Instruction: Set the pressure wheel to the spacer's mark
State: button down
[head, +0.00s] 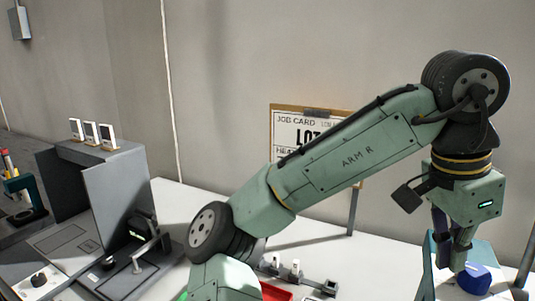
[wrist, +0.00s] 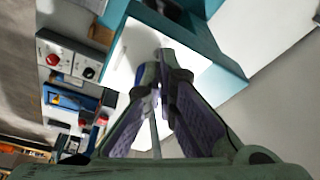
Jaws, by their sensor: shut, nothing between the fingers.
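My gripper (head: 452,258) hangs at the right of the head view, pointing down, with its dark fingers together and empty. In the wrist view the gripper (wrist: 164,58) has its fingertips meeting over a white surface inside a teal frame (wrist: 222,70). A blue round knob-like thing (head: 473,279) sits beside the fingers in the head view, on the teal-framed fixture (head: 428,272). I cannot tell whether the fingers touch it. In the wrist view the fingers hide most of that spot. I cannot tell which part is the pressure wheel, and no spacer mark is readable.
A grey machine (head: 100,195) with a lever and black knob stands at the left. A rail (head: 310,283) with white pieces and a red tray (head: 275,292) lie near my arm. A job card board (head: 290,125) stands behind, partly hidden by my arm.

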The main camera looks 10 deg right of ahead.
jog(key=shift+f, duration=0.55)
jog(key=shift+s+f, duration=0.1)
jog(key=shift+f, duration=0.05)
jog(key=shift+s+a+p, duration=0.15)
jog(key=shift+s+p, duration=0.15)
jog(key=shift+p, duration=0.35)
jog(key=shift+s, duration=0.15)
jog(key=shift+s+a, duration=0.1)
jog(key=shift+s, duration=0.55)
dwell(0.4)
jog(key=shift+a, duration=0.2)
notch_tip(320, 180, up, 6)
jog(key=shift+w, duration=0.2)
dwell(0.3)
